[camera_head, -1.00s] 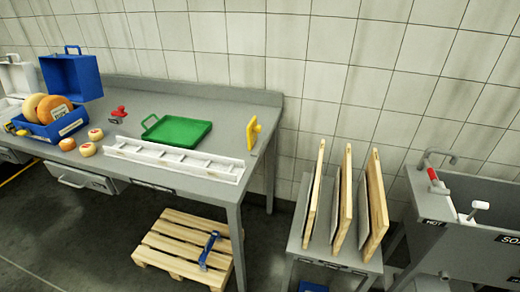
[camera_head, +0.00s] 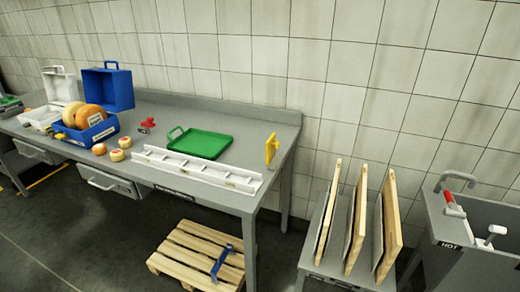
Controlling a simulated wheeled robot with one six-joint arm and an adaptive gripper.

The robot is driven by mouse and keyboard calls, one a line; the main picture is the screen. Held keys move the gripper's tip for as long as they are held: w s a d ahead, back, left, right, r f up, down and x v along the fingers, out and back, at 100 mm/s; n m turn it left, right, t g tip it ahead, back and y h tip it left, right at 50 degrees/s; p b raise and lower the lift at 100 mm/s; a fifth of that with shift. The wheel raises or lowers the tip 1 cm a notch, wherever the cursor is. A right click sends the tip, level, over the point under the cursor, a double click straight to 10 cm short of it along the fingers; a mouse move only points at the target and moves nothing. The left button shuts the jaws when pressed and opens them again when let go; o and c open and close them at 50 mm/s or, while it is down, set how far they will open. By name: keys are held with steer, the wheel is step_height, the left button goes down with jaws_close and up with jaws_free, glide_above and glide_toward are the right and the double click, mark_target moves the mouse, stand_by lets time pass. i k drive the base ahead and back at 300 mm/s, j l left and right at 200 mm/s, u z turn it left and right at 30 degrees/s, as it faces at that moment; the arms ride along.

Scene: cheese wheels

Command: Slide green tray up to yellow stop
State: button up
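The green tray (camera_head: 201,144) lies flat on the grey worktable, with its loop handle at its left end. The yellow stop (camera_head: 271,149) stands upright near the table's right end, to the right of the tray. A clear gap of bare tabletop lies between them. A white slotted rail (camera_head: 196,168) runs along the table in front of the tray. My gripper is not in view.
On the table's left are a blue crate (camera_head: 84,136) with cheese wheels, a blue box (camera_head: 107,88), small cheeses (camera_head: 118,155) and a red-handled tool (camera_head: 147,124). A wooden pallet (camera_head: 190,258) lies below. Boards (camera_head: 357,220) stand in a rack at right.

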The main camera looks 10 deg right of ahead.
mark_target(197, 143)
steer(key=i+j, duration=0.45)
steer(key=i, duration=0.25)
steer(key=j, duration=0.8)
steer(key=j+z, duration=0.1)
steer(key=j, duration=0.75)
steer(key=k, duration=0.05)
